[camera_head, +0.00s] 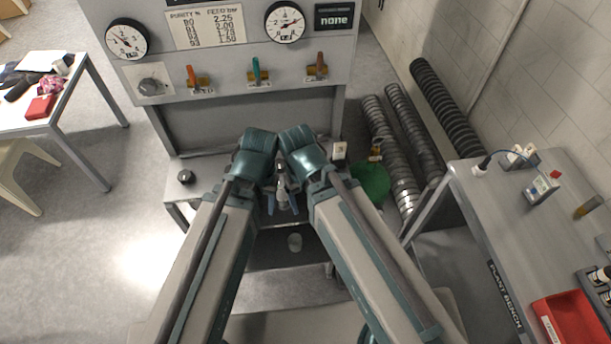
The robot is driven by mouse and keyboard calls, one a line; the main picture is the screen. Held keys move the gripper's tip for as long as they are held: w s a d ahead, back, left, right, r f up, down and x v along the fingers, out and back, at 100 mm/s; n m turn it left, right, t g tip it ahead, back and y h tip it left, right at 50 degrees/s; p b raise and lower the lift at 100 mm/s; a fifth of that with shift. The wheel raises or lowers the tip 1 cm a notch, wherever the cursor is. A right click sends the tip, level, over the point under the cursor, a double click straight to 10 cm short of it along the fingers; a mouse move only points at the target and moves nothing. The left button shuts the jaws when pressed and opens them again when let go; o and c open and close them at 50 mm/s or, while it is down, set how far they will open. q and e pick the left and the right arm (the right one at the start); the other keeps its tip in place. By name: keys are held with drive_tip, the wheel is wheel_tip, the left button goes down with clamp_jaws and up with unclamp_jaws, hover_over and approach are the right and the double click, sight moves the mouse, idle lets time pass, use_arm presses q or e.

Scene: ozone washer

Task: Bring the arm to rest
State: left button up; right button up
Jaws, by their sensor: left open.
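My two arms reach forward from the bottom of the head view and meet near the middle, in front of the grey panel unit (225,75). My left gripper (282,205) is folded down between the arms, over the unit's low shelf. Its small blue fingers stand apart, with nothing clearly held between them. My right gripper cannot be made out; the arm links hide that area.
The panel has two gauges (127,39) (285,22), a knob (153,87) and several coloured levers (255,72). A plant bench (505,225) with a red tray (570,318) stands at right. Ribbed hoses (445,105) and a green bucket (371,182) lie between.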

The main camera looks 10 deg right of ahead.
use_arm(q)
wheel_tip(320, 180, down, 20)
drive_tip(key=b, duration=2)
drive_tip(key=shift+f, duration=0.15)
drive_tip(key=shift+o, duration=0.2)
